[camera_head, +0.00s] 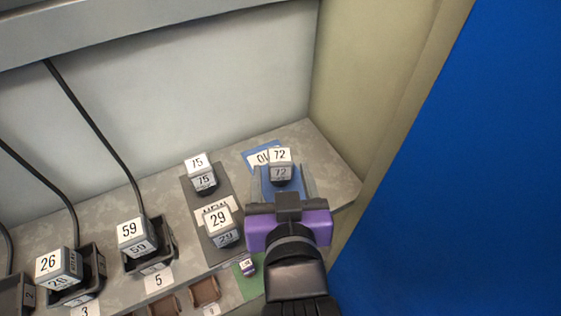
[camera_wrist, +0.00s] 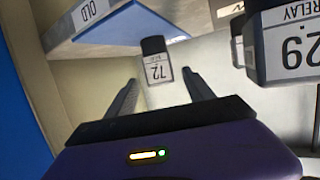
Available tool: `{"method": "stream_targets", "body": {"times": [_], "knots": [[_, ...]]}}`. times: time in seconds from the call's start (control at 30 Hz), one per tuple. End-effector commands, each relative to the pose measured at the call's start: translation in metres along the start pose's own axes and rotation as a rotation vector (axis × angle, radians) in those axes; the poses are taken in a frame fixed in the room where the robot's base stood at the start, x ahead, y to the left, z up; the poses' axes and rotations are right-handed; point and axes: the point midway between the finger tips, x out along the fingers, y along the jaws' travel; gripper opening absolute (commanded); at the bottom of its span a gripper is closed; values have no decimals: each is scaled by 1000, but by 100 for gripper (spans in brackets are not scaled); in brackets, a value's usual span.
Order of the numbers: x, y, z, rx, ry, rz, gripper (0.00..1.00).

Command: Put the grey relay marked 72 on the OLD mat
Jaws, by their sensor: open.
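The grey relay marked 72 (camera_head: 280,158) stands at the right of the bench and appears to rest on the blue OLD mat (camera_head: 255,150). In the wrist view the relay (camera_wrist: 157,62) shows its dark base toward the mat (camera_wrist: 139,15), with the OLD label (camera_wrist: 88,12) beside it. My gripper (camera_head: 282,178) is open, its fingers on either side of the relay. In the wrist view gaps show between the relay and both fingers (camera_wrist: 160,78). My purple gripper body hides the mat's near part in the head view.
A dark NEW mat (camera_head: 193,212) to the left holds relays 75 (camera_head: 203,177) and 29 (camera_head: 221,228). Relay 29 (camera_wrist: 291,42) is close on the right in the wrist view. Relays 59 (camera_head: 138,238) and 26 (camera_head: 58,267) sit in black sockets. Walls stand behind and right.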

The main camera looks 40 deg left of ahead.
Motion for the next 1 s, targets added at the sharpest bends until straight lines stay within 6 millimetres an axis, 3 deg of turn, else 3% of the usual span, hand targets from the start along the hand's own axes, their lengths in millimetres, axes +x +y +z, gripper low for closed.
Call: {"method": "stream_targets", "body": {"times": [0.2,0.33,0.8,0.9,1.0], "knots": [[-47,1,1,0,0,2,62],[-63,1,-2,0,-3,2,62],[-75,2,1,0,-1,4,62],[-78,13,11,0,-5,23,62],[-86,41,34,2,-10,71,62]]}}
